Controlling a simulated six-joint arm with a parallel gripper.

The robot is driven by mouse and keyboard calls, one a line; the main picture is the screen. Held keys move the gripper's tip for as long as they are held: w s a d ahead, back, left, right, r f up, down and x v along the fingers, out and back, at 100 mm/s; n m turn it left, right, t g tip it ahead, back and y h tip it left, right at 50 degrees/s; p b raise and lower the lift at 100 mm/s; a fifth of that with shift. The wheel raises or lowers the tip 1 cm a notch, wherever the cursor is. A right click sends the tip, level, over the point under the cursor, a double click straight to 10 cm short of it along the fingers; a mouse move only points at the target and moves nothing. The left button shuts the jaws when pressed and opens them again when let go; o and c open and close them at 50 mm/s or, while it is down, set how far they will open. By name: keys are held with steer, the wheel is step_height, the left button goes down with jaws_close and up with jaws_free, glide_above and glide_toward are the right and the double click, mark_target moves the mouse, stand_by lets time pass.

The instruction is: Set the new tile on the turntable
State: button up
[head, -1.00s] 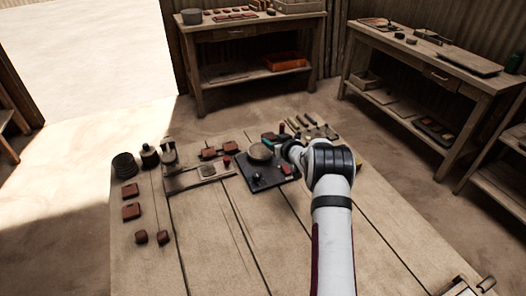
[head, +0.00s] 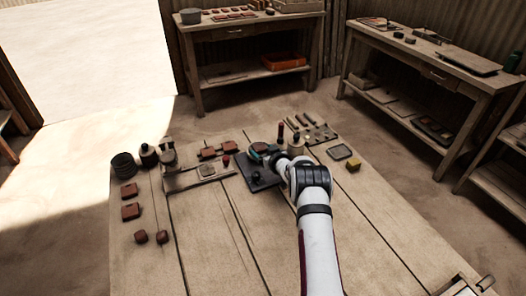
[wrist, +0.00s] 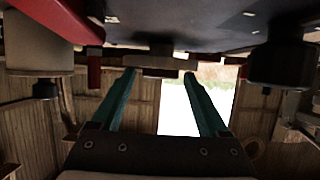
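My gripper (head: 262,149) is low over the turntable's dark base (head: 262,184), reaching in from the right, and hides most of the round turntable. In the wrist view its two teal fingers (wrist: 160,76) stand apart. A brown block (wrist: 163,73) shows between their tips; I cannot tell whether they hold it or it lies beyond them. Brown tiles lie on the table at the left: one (head: 129,191) behind another (head: 131,211). Which tile is the new one is not clear.
The press (head: 168,153) and its board, with a grey tile (head: 208,170), stand left of the turntable. A dark round pot (head: 123,165) stands at the far left. Tools (head: 318,130), a small tray (head: 340,152) and a yellow block (head: 353,165) lie at the right.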

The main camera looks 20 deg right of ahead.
steer(key=shift+r, duration=0.1)
steer(key=shift+s+r, duration=0.2)
steer(key=shift+s, duration=0.1)
steer(key=v, duration=1.1)
steer(key=shift+s, duration=0.2)
steer(key=s+a+r+m+g+h, duration=0.3)
steer(key=s+a+r+g, duration=0.25)
steer(key=s+r, duration=0.45)
steer(key=s+a+r+m+g+y, duration=0.1)
steer(key=s+a+g, duration=0.1)
steer(key=s+a, duration=0.4)
steer(key=s+a+r+g+y, duration=0.1)
steer(key=s+a, duration=0.5)
steer(key=s, duration=0.9)
steer(key=s+a+r+m+g+y, duration=0.1)
steer(key=s+a+g, duration=0.4)
steer(key=s, duration=0.6)
steer(key=shift+s+a+r+m+y, duration=0.3)
steer(key=shift+s+a+y, duration=0.1)
steer(key=shift+a+y, duration=0.55)
